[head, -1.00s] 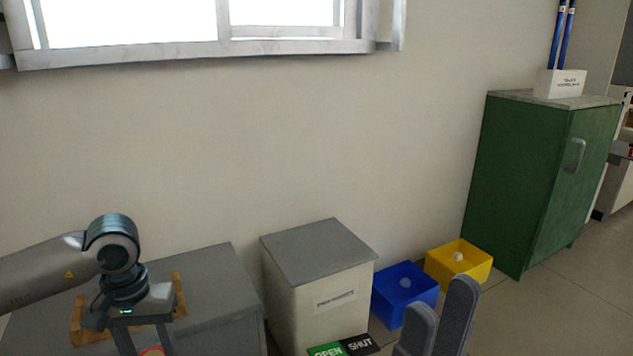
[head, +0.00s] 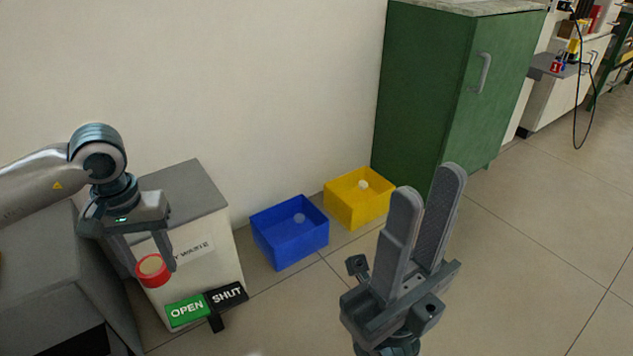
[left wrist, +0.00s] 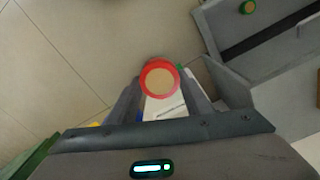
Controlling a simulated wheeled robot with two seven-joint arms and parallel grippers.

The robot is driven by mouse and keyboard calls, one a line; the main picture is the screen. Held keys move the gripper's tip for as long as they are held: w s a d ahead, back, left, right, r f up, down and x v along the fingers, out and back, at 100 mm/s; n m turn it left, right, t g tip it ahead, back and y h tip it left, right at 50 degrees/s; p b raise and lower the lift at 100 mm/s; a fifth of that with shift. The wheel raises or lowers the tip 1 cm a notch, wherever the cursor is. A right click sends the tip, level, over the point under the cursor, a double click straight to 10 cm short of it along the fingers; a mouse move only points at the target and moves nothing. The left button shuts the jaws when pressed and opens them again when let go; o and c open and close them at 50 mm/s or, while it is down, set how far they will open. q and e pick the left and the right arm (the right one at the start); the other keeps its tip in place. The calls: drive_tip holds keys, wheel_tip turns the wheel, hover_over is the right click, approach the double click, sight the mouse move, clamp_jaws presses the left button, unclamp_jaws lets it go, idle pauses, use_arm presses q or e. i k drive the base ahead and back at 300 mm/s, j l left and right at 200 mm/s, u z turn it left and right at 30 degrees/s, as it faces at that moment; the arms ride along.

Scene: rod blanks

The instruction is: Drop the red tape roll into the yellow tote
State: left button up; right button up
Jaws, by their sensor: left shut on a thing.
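My left gripper (head: 154,269) is shut on the red tape roll (head: 152,283), a red ring with a tan middle, and holds it in front of the white waste bin. The roll also shows between the fingertips in the left wrist view (left wrist: 160,94). The yellow tote (head: 357,211) stands on the floor beside the green cabinet, with a small whitish object inside. It is well to the right of the held roll. My right gripper (head: 428,190) is raised in front of the floor area, with its fingers apart and empty.
A blue tote (head: 290,248) with a pale object inside stands between the white waste bin (head: 205,252) and the yellow tote. A green-and-black OPEN/SHUT sign (head: 187,311) is by the bin. The green cabinet (head: 440,90) stands behind; floor at right is clear.

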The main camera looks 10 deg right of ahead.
sight(354, 204)
drive_tip(key=i+l+z, duration=0.1)
drive_tip(key=i+l, duration=0.35)
drive_tip(key=l, duration=0.25)
drive_tip(key=i+l+z, duration=0.1)
drive_tip(key=i+l, duration=0.4)
drive_tip(key=l, duration=0.15)
drive_tip(key=i+l, duration=0.2)
drive_tip(key=i, duration=0.25)
drive_tip(key=i+l+z, duration=0.1)
drive_tip(key=i, duration=0.35)
drive_tip(key=i+l+z, duration=0.1)
drive_tip(key=i+l, duration=0.15)
drive_tip(key=i, duration=0.2)
